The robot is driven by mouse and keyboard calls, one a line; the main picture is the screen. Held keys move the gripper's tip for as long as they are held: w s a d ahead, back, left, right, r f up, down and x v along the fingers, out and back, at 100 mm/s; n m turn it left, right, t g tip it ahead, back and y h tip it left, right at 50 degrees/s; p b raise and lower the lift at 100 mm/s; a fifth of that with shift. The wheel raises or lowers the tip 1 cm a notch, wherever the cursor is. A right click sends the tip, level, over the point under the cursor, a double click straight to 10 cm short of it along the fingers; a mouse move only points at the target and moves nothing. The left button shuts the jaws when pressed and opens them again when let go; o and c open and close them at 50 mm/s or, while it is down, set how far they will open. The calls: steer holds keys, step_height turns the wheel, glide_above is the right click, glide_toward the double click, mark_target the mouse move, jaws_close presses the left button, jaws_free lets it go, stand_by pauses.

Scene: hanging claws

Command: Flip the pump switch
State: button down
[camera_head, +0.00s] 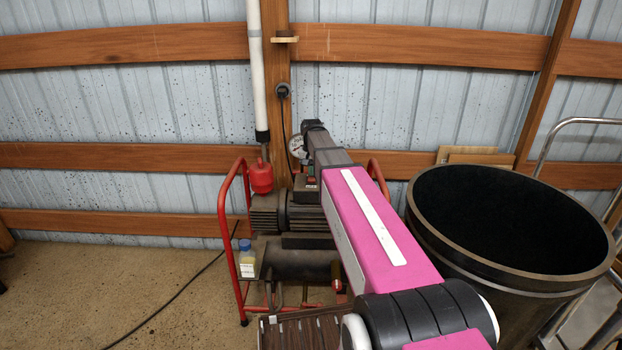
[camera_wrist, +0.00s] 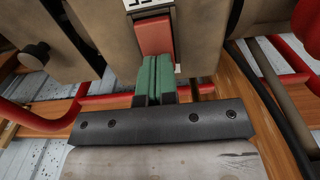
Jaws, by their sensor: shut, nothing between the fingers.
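The pump (camera_head: 285,215) is a dark machine in a red tube frame, in the middle of the head view. Its switch (camera_wrist: 154,34) is a red rocker below a white label in the wrist view, on a brownish housing (camera_wrist: 195,40). My gripper (camera_wrist: 155,62) is shut and empty, its green fingertips pressed together. The tips lie at the lower edge of the red rocker; whether they touch it I cannot tell.
A large black barrel (camera_head: 515,225) stands close to the right of my arm. A white pipe (camera_head: 257,70) and a pressure gauge (camera_head: 297,147) are behind the pump. Red frame tubes (camera_wrist: 50,118) pass below the housing. Floor at left is clear except for a cable (camera_head: 180,292).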

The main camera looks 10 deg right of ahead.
steer(key=shift+f, duration=0.1)
steer(key=shift+r, duration=3.5)
